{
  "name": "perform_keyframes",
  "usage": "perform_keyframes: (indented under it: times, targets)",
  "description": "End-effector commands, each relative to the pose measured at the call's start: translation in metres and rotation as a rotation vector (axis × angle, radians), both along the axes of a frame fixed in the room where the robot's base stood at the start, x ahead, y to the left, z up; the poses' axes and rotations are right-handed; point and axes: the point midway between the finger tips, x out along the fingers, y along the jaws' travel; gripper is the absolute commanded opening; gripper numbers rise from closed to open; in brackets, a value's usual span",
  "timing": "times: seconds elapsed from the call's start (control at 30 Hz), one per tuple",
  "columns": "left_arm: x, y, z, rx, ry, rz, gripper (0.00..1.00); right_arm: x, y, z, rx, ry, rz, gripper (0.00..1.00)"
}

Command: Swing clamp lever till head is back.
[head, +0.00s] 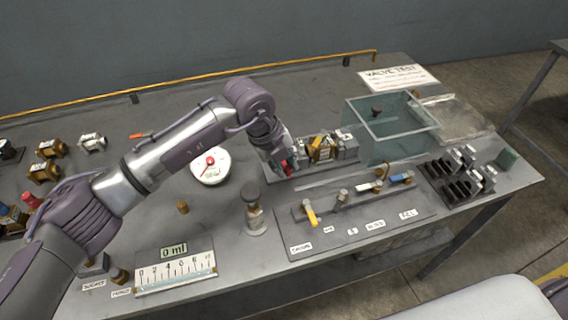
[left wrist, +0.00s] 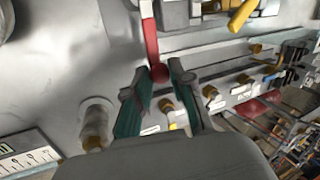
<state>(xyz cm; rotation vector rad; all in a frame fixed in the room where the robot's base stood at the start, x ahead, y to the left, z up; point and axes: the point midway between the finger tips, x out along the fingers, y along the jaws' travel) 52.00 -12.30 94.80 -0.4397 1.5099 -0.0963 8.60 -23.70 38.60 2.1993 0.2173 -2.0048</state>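The clamp lever (left wrist: 150,42) is red with a round red knob (left wrist: 158,72) at its near end. In the left wrist view the knob sits between the tips of my left gripper (left wrist: 157,85), with gaps at its sides, so the fingers look apart. In the head view my left gripper (head: 282,168) reaches down at the clamp's left end, and a bit of red lever (head: 287,167) shows beside it. The clamp (head: 322,148) has a brass-coloured body between grey blocks. The gripper partly hides its left end, and I cannot make out the clamp head's position. My right gripper is not in view.
A clear open tank (head: 385,137) stands right of the clamp. A valve panel (head: 355,216) with a yellow lever lies in front. A white dial gauge (head: 210,166) and a small upright cylinder (head: 254,210) are close to my left arm. The bench's middle left is mostly clear.

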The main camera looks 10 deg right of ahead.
Motion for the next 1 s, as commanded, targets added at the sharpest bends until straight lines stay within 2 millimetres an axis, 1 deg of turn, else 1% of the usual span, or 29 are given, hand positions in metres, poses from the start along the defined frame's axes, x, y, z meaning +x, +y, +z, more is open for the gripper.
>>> perform_keyframes:
  times: [0.03,0.13,0.17,0.43,0.53,0.67,0.9,1.0]
  targets:
    - [0.001,0.000,0.001,-0.003,-0.004,0.001,0.29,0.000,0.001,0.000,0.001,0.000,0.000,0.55]
    - [0.001,0.000,0.001,-0.002,-0.003,0.001,0.46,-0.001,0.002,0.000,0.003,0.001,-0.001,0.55]
    - [0.001,0.000,0.001,-0.002,-0.003,0.001,0.48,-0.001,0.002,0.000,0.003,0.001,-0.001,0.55]
    - [0.000,0.000,0.001,-0.002,-0.002,-0.001,0.48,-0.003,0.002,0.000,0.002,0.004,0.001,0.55]
    - [0.000,0.002,0.007,-0.002,-0.003,0.000,0.48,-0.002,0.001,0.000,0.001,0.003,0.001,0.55]
    - [0.000,0.009,0.025,-0.002,-0.006,0.000,0.48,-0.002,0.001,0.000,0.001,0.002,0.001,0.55]
    - [-0.004,0.025,0.074,-0.002,-0.006,0.000,0.48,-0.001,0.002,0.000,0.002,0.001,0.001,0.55]
    - [-0.006,0.031,0.091,-0.002,-0.006,0.001,0.48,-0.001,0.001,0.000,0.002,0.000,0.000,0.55]
